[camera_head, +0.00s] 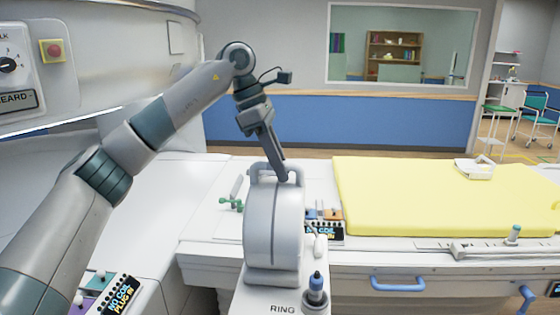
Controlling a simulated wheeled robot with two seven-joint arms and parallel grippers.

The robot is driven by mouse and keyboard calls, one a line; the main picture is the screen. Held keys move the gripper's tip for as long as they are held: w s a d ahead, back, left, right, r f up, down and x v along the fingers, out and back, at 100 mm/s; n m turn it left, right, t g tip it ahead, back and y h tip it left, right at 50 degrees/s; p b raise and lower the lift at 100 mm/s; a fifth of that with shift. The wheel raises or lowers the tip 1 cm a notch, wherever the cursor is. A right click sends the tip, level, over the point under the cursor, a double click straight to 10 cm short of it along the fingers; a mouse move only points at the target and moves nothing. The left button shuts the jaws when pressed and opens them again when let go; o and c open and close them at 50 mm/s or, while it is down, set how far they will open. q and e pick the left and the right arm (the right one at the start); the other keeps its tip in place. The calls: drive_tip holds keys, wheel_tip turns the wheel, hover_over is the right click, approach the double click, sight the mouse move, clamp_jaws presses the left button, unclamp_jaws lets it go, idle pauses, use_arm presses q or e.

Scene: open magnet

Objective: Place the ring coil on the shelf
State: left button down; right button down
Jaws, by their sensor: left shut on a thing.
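The ring coil (273,228) is a thick pale grey ring with a handle on top, standing upright at the lower middle of the head view. My left arm comes in from the left and reaches over it from behind. My left gripper (286,177) points down and is shut on the coil's top handle. A narrow white surface marked RING (245,300) shows under and in front of the coil. I cannot tell whether the coil's base touches it. My right gripper is not in view.
A blue-tipped plug (315,288) stands at the coil's front right. The white table (215,222) carries a yellow mattress (430,195) on the right, with a white part (474,168) on it. The curved scanner wall (120,65) fills the left. A green-handled part (232,202) is left of the coil.

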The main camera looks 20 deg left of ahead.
sight(272, 272)
use_arm(q)
drive_tip(key=shift+f, duration=0.35)
drive_tip(key=s+f+m, duration=0.1)
drive_tip(key=f, duration=0.3)
drive_tip(key=s+f+m+g, duration=0.1)
drive_tip(key=f+m, duration=0.1)
drive_tip(key=f, duration=0.3)
drive_tip(key=s+f+m+g, duration=0.1)
drive_tip(key=f+m, duration=0.1)
drive_tip(key=f, duration=0.2)
drive_tip(key=shift+d+f, duration=0.2)
drive_tip(key=shift+d, duration=0.05)
drive_tip(key=s+f+m, duration=0.1)
drive_tip(key=f, duration=0.2)
drive_tip(key=s+f+m+g, duration=0.1)
drive_tip(key=s+f+m, duration=0.1)
drive_tip(key=f, duration=0.1)
drive_tip(key=s+f+m, duration=0.1)
drive_tip(key=s+f, duration=0.1)
drive_tip(key=f, duration=0.1)
drive_tip(key=shift+d+f+m+g, duration=0.2)
drive_tip(key=shift+f+m+g, duration=0.1)
drive_tip(key=shift+f, duration=0.05)
drive_tip(key=s+f+m+g+y, duration=0.1)
drive_tip(key=s+f+m+y, duration=0.3)
drive_tip(key=s+f+m, duration=0.7)
drive_tip(key=s+f, duration=0.7)
drive_tip(key=shift+s+d+g, duration=0.15)
drive_tip(key=shift+d+g, duration=0.25)
